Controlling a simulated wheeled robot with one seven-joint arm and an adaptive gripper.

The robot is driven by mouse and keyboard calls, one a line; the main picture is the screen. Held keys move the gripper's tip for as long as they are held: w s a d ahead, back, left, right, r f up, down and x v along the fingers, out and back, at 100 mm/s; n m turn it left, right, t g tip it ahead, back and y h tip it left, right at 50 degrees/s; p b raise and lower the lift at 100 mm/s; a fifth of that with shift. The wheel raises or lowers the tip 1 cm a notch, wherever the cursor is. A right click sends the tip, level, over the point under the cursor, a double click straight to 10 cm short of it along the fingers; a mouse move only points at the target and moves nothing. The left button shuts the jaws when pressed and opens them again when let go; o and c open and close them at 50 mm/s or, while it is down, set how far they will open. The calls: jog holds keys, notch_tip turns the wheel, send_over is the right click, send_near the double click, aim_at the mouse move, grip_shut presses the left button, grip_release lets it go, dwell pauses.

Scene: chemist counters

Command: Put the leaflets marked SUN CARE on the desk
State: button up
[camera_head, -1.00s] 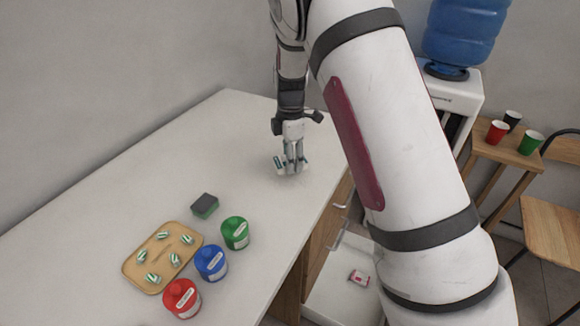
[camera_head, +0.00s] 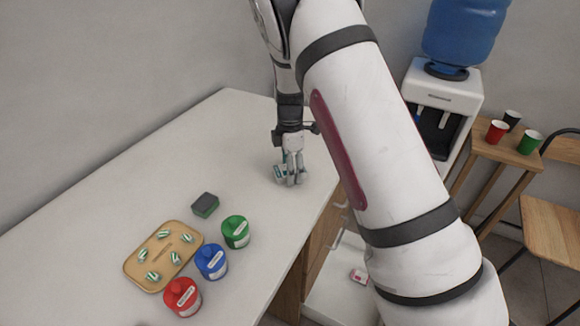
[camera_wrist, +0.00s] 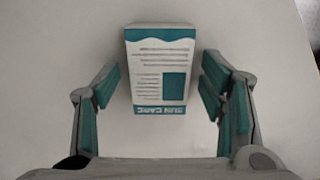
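The SUN CARE leaflets (camera_wrist: 158,72) are a small white and teal stack with the label upside down in the wrist view. They appear to lie flat on the white desk (camera_wrist: 45,60). My gripper (camera_wrist: 158,88) is open, with one finger on each side of the stack and a gap on both sides. In the head view my gripper (camera_head: 291,180) is low over the far part of the desk (camera_head: 150,170). There the leaflets (camera_head: 279,172) show only partly beside the fingers.
A tan tray (camera_head: 130,268) with several striped pieces stands nearer on the desk. Beside it are a sponge (camera_head: 205,205) and green (camera_head: 235,232), blue (camera_head: 211,262) and red (camera_head: 182,297) containers. An open drawer (camera_head: 335,290) holds a pink-white box (camera_head: 359,276).

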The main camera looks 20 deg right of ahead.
jog(key=s+r+m, duration=0.2)
jog(key=s+r, duration=0.1)
jog(key=r, duration=0.7)
jog(key=s+r+m, duration=0.2)
jog(key=s+r, duration=0.1)
jog(key=r, duration=0.6)
jog(key=s+r+m+t+y, duration=0.1)
jog(key=s+r+m, duration=0.15)
jog(key=s, duration=0.35)
jog(key=s+r+m+t, duration=0.1)
jog(key=s+r+m, duration=0.1)
jog(key=s+r, duration=0.25)
jog(key=s+f+m+t+h, duration=0.1)
jog(key=s+m, duration=0.8)
jog(key=s, duration=1)
jog(key=shift+s+d+t+b, duration=0.2)
jog(key=shift+t+b, duration=0.15)
jog(key=shift+t, duration=0.15)
jog(key=shift+m, duration=0.25)
